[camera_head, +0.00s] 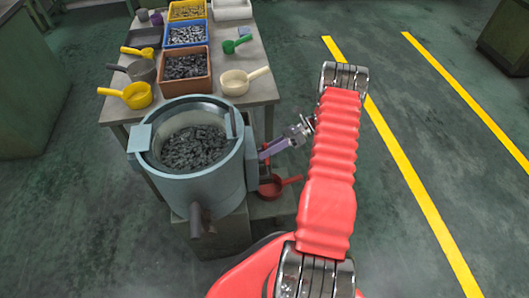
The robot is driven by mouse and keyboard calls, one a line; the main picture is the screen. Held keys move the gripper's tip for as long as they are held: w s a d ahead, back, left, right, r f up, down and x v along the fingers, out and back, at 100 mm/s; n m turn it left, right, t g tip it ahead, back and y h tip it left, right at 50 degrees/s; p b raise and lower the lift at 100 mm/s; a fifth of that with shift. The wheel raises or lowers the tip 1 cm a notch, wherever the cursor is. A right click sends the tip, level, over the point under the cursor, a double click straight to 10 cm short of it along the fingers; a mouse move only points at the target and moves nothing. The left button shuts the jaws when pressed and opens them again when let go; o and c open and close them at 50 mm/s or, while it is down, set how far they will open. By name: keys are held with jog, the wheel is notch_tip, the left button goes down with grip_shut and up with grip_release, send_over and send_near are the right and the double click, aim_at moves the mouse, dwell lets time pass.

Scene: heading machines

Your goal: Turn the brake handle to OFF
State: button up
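I cannot make out a brake handle or an OFF marking in this view. A grey-blue drum (180,187) full of small dark metal parts stands left of centre, with a dark stub (198,222) on its front. My red ribbed arm crosses the right of the drum.
A table (222,62) behind the drum holds yellow, blue and brown bins of parts and several scoops. A red scoop (280,187) lies low, right of the drum. Green cabinets stand at both edges. The floor between the yellow lines (417,192) is clear.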

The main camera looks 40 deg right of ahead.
jog(key=shift+a, duration=0.1)
jog(key=shift+s, duration=0.1)
jog(key=shift+d, duration=0.3)
jog(key=v, duration=1.3)
jog(key=shift+d, duration=0.15)
